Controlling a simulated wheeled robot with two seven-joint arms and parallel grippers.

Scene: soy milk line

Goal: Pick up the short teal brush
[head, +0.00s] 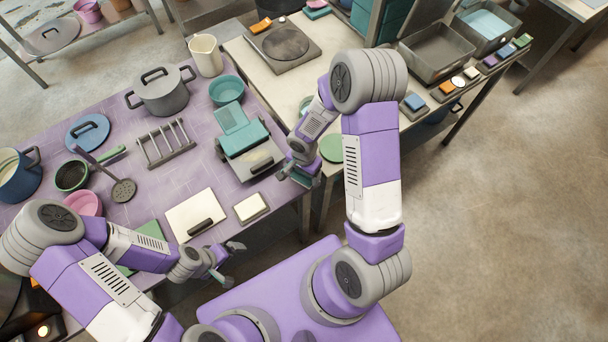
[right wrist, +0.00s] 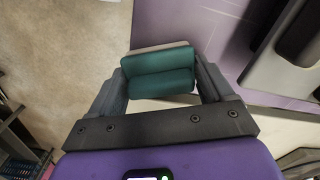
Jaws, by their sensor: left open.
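A short teal block-shaped piece (right wrist: 160,72), which I take to be the short teal brush, is between the fingers of my right gripper (right wrist: 160,82) in the right wrist view. Both fingers appear to touch its ends. A pale edge shows along its far side; its underside is hidden. In the head view my right gripper (head: 298,175) is at the front right edge of the purple table, with a little teal at its tips. My left gripper (head: 222,265) is open and empty, in front of the table's near edge.
On the purple table (head: 110,215) stand a grey pot (head: 163,90), a wire rack (head: 165,143), a teal-topped device (head: 242,130), a white board (head: 196,215) and a pale-topped block (head: 251,208). A cream table (head: 330,45) adjoins at the back. Open floor lies right.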

